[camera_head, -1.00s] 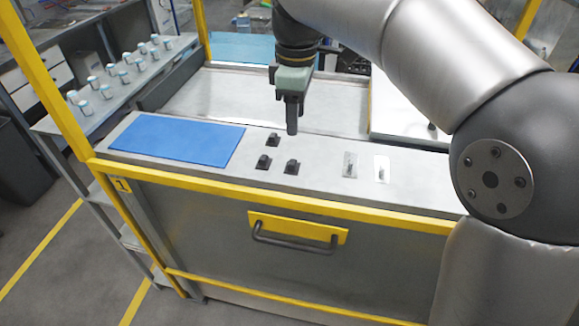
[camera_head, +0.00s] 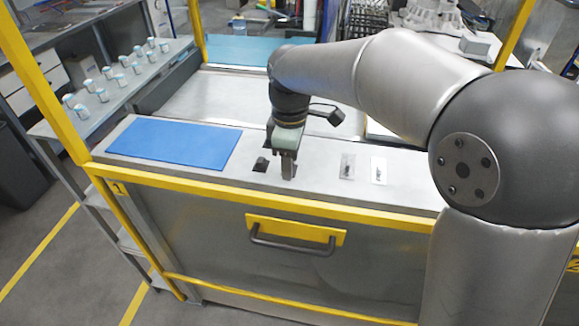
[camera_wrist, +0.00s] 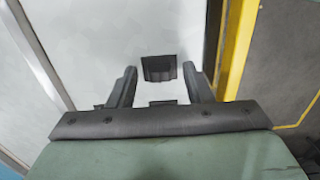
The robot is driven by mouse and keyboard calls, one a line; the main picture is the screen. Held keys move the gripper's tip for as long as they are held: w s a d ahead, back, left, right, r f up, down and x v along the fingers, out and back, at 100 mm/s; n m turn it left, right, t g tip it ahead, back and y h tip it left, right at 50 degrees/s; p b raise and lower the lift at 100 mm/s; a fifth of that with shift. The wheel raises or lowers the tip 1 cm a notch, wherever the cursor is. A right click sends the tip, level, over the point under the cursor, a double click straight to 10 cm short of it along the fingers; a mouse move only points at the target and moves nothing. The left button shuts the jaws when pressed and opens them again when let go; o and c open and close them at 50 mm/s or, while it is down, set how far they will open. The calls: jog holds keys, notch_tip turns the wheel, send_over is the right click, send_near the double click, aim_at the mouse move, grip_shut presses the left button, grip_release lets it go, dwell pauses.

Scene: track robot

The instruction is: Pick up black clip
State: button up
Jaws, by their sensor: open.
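Before the move, several black clips stood on the grey bench top. In the head view now, one black clip (camera_head: 260,164) shows just left of my gripper (camera_head: 289,174), and the fingers cover the area to its right. In the wrist view, a black clip (camera_wrist: 158,68) lies between and slightly beyond the open fingertips of my gripper (camera_wrist: 160,70). Bench surface shows between each finger and this clip. A second dark clip (camera_wrist: 163,103) is partly hidden by the gripper's palm, and a dark piece (camera_wrist: 98,106) shows beside the left finger.
A blue mat (camera_head: 172,145) lies left of the clips. Two small plates, one grey (camera_head: 347,167) and one white (camera_head: 379,171), lie to the right. A yellow rail (camera_head: 270,200) runs along the bench's front edge. White cups (camera_head: 103,95) stand on the left shelf.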

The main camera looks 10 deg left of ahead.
grip_shut()
jog(key=shift+r, duration=0.1)
